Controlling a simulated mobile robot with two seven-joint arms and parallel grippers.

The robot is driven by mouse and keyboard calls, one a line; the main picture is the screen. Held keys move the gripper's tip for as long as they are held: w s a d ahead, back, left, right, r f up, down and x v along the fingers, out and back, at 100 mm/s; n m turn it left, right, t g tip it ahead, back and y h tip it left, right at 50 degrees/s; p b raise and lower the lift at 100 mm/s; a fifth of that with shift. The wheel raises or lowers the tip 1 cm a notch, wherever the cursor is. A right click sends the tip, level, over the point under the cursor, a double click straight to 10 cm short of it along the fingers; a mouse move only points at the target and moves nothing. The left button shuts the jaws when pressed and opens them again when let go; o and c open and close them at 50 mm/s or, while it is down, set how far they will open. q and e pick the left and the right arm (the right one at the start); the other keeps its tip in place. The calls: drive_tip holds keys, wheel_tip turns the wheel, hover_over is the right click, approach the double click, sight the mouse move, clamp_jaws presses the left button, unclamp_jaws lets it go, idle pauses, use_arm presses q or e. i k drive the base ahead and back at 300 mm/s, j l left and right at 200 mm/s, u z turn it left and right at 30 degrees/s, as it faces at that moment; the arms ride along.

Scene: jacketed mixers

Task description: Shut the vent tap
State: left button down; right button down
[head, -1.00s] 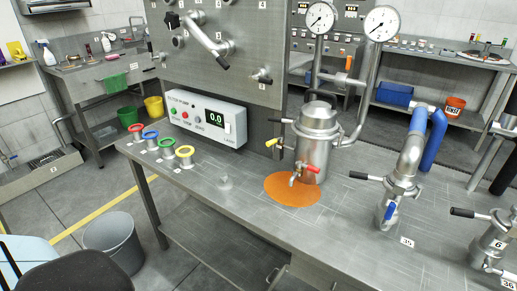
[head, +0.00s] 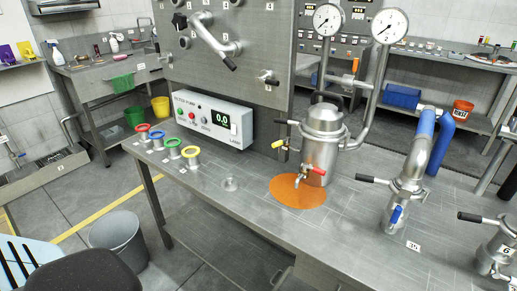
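A steel jacketed vessel (head: 321,150) stands on the long bench, with an orange patch (head: 287,196) under its lower front. A tap with a red lever (head: 317,171) is low on its front, the lever pointing right and slightly up. A tap with a yellow lever (head: 279,145) is on its left side, beside a dark-handled fitting. No tap is readably labelled as the vent, and I cannot tell which one it is or whether it is open. Neither of my grippers is in view.
Two gauges (head: 389,27) stand on pipes behind the vessel. A control box (head: 213,124) reads 0.0. Colored rings (head: 172,142) are at the bench's left end. A vessel with a blue tap (head: 397,215) stands right. A grey bin (head: 118,245) and dark seat (head: 94,272) are in front.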

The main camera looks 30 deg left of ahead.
sight(287, 140)
drive_tip(key=i+j, duration=0.15)
drive_tip(key=j, duration=0.2)
drive_tip(key=i+j, duration=0.1)
drive_tip(key=j, duration=0.25)
drive_tip(key=i+j, duration=0.15)
drive_tip(key=j, duration=0.25)
drive_tip(key=i+j, duration=0.1)
drive_tip(key=j, duration=0.25)
